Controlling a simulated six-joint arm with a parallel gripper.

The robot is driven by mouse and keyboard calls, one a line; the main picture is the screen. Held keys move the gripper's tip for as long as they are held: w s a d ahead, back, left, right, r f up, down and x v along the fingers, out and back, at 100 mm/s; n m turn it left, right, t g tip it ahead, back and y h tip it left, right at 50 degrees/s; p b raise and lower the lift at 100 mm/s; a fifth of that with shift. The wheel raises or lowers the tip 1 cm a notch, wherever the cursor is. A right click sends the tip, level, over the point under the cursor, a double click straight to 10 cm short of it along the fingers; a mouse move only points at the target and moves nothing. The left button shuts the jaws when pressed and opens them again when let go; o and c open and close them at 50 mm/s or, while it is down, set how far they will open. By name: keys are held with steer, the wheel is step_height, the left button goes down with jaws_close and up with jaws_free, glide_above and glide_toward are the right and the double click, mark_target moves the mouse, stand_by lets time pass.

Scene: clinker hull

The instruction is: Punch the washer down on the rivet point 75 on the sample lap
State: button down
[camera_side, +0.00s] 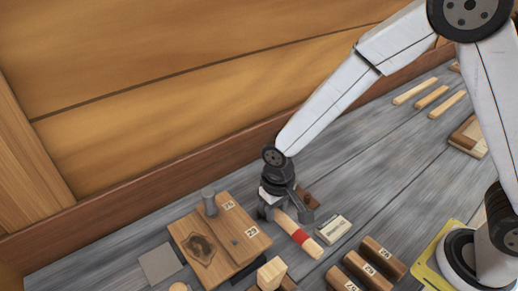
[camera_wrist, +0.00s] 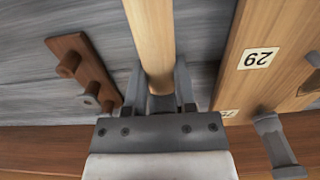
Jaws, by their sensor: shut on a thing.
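My gripper (camera_side: 287,212) is shut on a pale wooden handle with a red band (camera_side: 303,238). The handle also runs up from between the jaws in the wrist view (camera_wrist: 151,45); whatever is at its other end is hidden. The sample lap, a wooden board (camera_side: 192,233), lies just left of my gripper, with labels that look like 75 (camera_side: 229,205) and 29 (camera_side: 252,231). A grey metal punch-like piece (camera_side: 209,201) stands near the 75 label, apart from my gripper. It shows at the lower right of the wrist view (camera_wrist: 272,143). I cannot make out the washer or rivet.
A brown rack with pegs (camera_wrist: 85,72) lies beside my gripper. A cream labelled block (camera_side: 333,229) and several brown numbered blocks (camera_side: 382,250) lie to the right. A grey plate (camera_side: 160,264) lies left of the board. The plank wall (camera_side: 180,165) rises behind.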

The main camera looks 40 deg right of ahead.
steer(key=shift+r, duration=0.55)
steer(key=shift+r, duration=3.85)
steer(key=c, duration=1.2)
jaws_free()
jaws_close()
steer(key=shift+w+r, duration=0.1)
